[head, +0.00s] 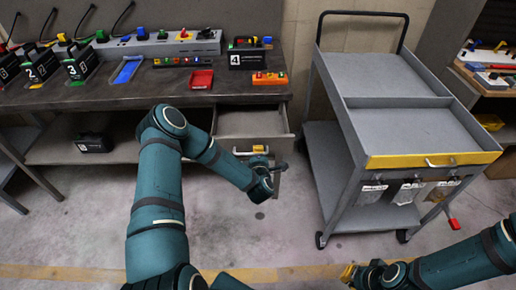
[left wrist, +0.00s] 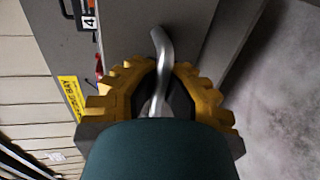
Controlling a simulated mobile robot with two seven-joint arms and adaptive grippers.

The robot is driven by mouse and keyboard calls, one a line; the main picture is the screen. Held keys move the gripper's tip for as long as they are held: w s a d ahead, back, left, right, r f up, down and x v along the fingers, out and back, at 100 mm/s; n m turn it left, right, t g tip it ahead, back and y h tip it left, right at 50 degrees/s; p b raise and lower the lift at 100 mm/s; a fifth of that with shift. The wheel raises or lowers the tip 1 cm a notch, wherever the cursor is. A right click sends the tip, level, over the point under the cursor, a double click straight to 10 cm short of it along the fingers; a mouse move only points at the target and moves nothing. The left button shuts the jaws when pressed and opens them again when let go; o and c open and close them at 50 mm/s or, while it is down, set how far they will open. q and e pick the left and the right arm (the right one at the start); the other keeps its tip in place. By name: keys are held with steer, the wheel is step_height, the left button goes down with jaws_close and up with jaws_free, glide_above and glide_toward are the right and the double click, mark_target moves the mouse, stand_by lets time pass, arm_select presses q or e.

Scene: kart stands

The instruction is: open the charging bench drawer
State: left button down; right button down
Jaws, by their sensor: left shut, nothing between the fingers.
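The charging bench (head: 130,95) stands at the left and back in the head view. Its drawer (head: 252,122) is pulled out, and its grey inside shows. The drawer's silver handle (head: 241,153) is on the front panel. My left gripper (head: 258,150) is at that front, beside the handle. In the left wrist view the curved handle (left wrist: 160,50) runs down to the yellow fingers of my left gripper (left wrist: 158,80). These are shut with nothing gripped; whether they touch the handle is unclear. My right gripper (head: 350,273) is low in the head view, away from the bench, its fingers unclear.
A grey cart (head: 330,150) with a yellow front edge stands right of the drawer, with a floor gap between. The bench top holds numbered black boxes (head: 80,68), a red tray (head: 202,79) and a blue tray (head: 127,70). A black box (head: 94,143) sits on the lower shelf.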

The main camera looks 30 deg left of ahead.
arm_select(q)
steer(key=c, duration=1.5)
jaws_free()
steer(key=shift+s+d+r, duration=0.15)
steer(key=shift+s, duration=0.05)
steer(key=o, duration=0.5)
steer(key=shift+w, duration=0.1)
steer(key=v, duration=1.2)
